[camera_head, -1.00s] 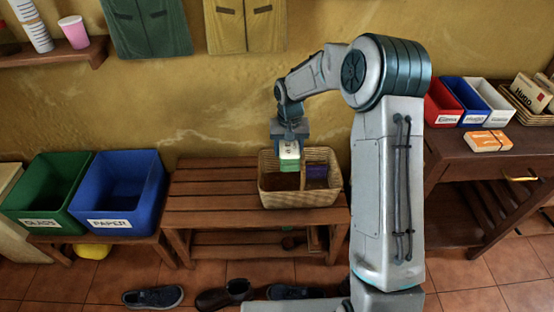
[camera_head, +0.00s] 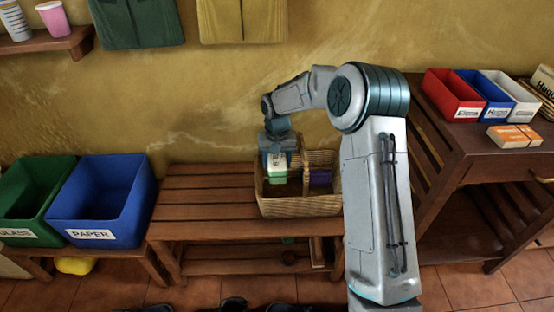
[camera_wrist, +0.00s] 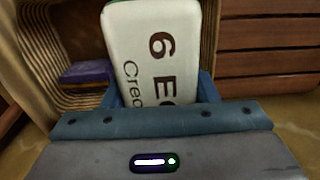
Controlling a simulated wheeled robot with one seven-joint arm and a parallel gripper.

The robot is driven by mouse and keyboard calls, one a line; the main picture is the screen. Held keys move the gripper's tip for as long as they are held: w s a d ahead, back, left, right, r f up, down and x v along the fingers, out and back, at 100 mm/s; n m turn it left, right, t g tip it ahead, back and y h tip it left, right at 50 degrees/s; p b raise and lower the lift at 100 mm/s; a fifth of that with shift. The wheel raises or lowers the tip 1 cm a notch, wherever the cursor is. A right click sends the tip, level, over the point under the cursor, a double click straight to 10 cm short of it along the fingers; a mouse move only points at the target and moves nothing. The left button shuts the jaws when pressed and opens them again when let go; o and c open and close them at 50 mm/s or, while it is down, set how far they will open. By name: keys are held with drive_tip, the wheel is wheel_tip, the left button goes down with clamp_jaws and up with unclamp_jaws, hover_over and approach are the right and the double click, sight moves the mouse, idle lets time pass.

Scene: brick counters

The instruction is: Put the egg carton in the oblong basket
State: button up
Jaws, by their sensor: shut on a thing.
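The egg carton (camera_head: 278,165) is white and green and is held by my gripper (camera_head: 278,158). In the wrist view the egg carton (camera_wrist: 150,50) shows its "6 E…" label between the fingers (camera_wrist: 158,92). The oblong basket (camera_head: 300,208) is woven wicker with a handle and stands on the right end of the slatted bench. The carton is over the basket's left part, its lower end at or inside the rim; I cannot tell whether it touches the bottom. A purple item (camera_head: 320,177) lies in the basket's right part, also in the wrist view (camera_wrist: 86,73).
Green (camera_head: 30,195) and blue (camera_head: 103,200) bins stand left of the slatted bench (camera_head: 205,205). At right, a dark table (camera_head: 470,140) bears small red, blue and white boxes and an orange-and-white box (camera_head: 514,136). The bench's left part is clear.

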sight(277, 195)
drive_tip(key=shift+f+b, duration=4.55)
drive_tip(key=shift+f, duration=2.05)
drive_tip(key=o, duration=1)
drive_tip(key=shift+o, duration=0.2)
drive_tip(key=shift+r, duration=0.1)
wheel_tip(277, 195, up, 14)
drive_tip(key=p, duration=0.5)
drive_tip(key=shift+f, duration=0.2)
